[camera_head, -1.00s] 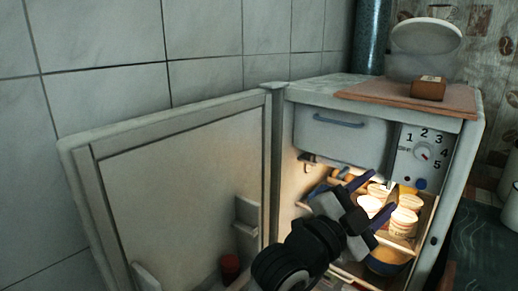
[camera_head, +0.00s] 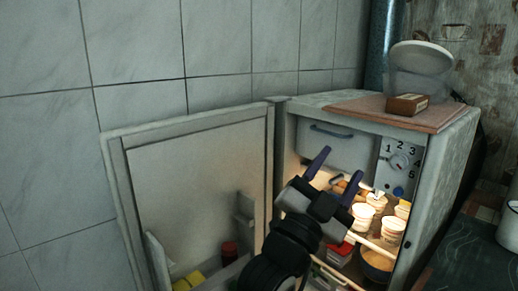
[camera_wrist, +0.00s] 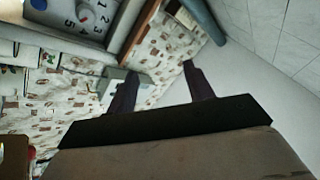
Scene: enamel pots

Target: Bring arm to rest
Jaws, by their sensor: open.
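My gripper (camera_head: 338,178) is in front of the open fridge (camera_head: 432,165), at the left part of its opening, in the head view. Its two dark fingers point up and stand apart, with nothing between them. In the wrist view the fingers of my gripper (camera_wrist: 160,85) also stand apart and empty. The lower part of my arm hides some of the fridge's lower inside and the door's edge.
The fridge door (camera_head: 195,195) stands wide open to the left. Several white cups (camera_head: 390,229) and a bowl (camera_head: 377,264) stand inside. A small brown box (camera_head: 407,104) lies on a board (camera_head: 425,117) on top. A tiled wall (camera_head: 220,50) is behind.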

